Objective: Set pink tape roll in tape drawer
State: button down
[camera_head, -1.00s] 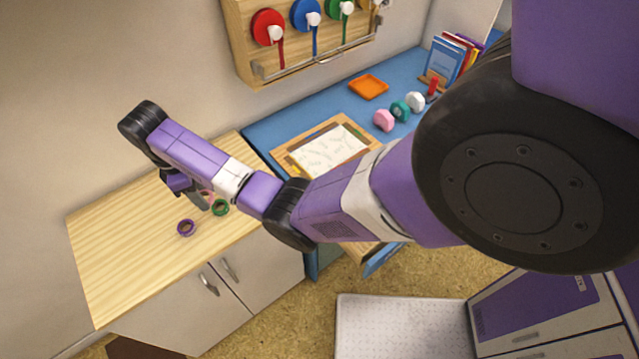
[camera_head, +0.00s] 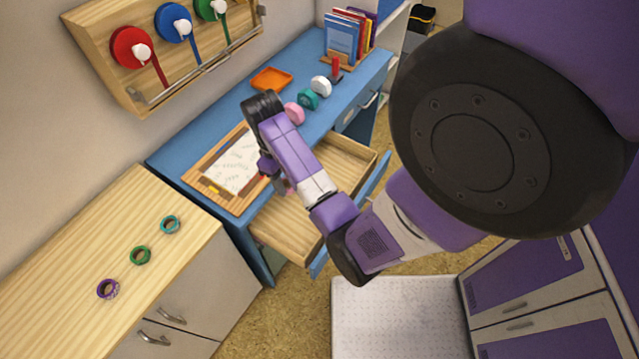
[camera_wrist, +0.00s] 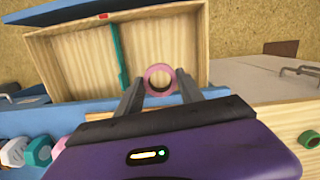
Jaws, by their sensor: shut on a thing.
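The pink tape roll (camera_wrist: 149,84) is held between the fingertips of my gripper (camera_wrist: 160,82) in the wrist view. In the head view my gripper (camera_head: 281,181) is beside the desk's front edge, above the open wooden drawer (camera_head: 285,232), and only a bit of pink shows there. The drawer also shows in the wrist view (camera_wrist: 75,60), where a teal divider (camera_wrist: 117,55) splits it. The roll appears over the right-hand compartment there, near the desk-side edge. I see no tape roll lying in the visible part of the drawer.
Purple (camera_head: 107,289), green (camera_head: 140,255) and teal (camera_head: 170,224) tape rolls lie on the wooden cabinet (camera_head: 60,260).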

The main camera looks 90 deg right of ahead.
jog(key=shift+s+d+r+m, duration=0.25)
jog(key=shift+s+d+m, duration=0.25)
jog(key=shift+s+d, duration=0.2)
jog(key=b, duration=0.7)
send_over(298, 216)
notch_tip(298, 216, down, 6)
jog(key=f, duration=0.4)
jog(key=f+p, duration=0.1)
jog(key=f, duration=0.3)
jog(key=shift+w+d+f, duration=0.1)
jog(key=shift+w+f, duration=0.1)
jog(key=shift+f, duration=2.65)
jog(key=shift+f, duration=0.1)
jog(key=c, duration=0.7)
grip_release()
jog(key=shift+c, duration=0.2)
